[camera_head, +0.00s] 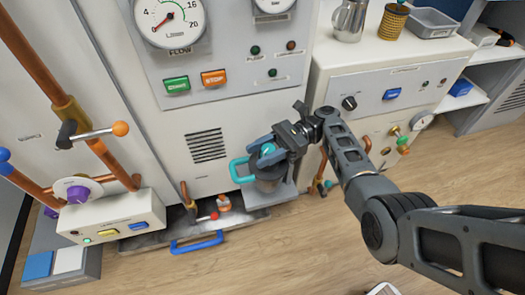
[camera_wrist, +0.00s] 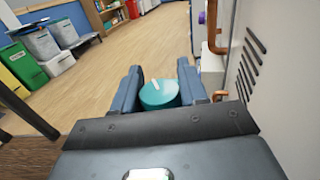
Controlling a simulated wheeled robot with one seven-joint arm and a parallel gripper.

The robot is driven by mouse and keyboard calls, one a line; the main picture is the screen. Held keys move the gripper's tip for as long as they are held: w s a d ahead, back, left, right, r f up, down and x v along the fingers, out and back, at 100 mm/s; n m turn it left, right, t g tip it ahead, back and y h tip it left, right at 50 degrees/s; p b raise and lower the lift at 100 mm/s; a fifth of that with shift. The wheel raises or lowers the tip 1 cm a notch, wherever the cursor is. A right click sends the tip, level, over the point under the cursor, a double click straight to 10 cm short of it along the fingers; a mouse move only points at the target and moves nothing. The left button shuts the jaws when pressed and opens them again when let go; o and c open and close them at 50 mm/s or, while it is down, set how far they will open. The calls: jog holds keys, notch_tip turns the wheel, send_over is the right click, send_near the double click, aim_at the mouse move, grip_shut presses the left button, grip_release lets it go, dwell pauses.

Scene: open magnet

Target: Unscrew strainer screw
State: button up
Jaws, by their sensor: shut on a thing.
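The strainer screw is a teal round knob (camera_head: 267,149) on top of a dark grey strainer body (camera_head: 268,184) low in front of the white cabinet. A teal loop handle (camera_head: 238,170) sticks out at the body's left. My gripper (camera_head: 266,153) reaches in from the right and its blue-grey fingers are shut on the knob. In the wrist view the knob (camera_wrist: 159,94), with a white mark on its top, sits between both fingers. The fingers and wrist hide part of the knob and of the body's top in the head view.
The cabinet's vent (camera_head: 206,146) and start and stop buttons are behind and above. A red-tipped lever (camera_head: 208,217) and a blue handle (camera_head: 197,242) are low left. Copper pipes stand at far left. A second white unit (camera_head: 385,90) is close on the right. Wooden floor in front is open.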

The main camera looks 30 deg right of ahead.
jog(key=shift+a, duration=0.1)
jog(key=o, duration=1)
jog(key=shift+c, duration=0.2)
jog(key=shift+r+p, duration=0.35)
jog(key=shift+r, duration=0.1)
notch_tip(320, 180, up, 3)
jog(key=shift+r+p, duration=0.1)
jog(key=shift+p, duration=0.85)
jog(key=s+d+r+p, duration=0.5)
jog(key=s+d+r, duration=0.1)
jog(key=d, duration=0.4)
jog(key=shift+r, duration=0.4)
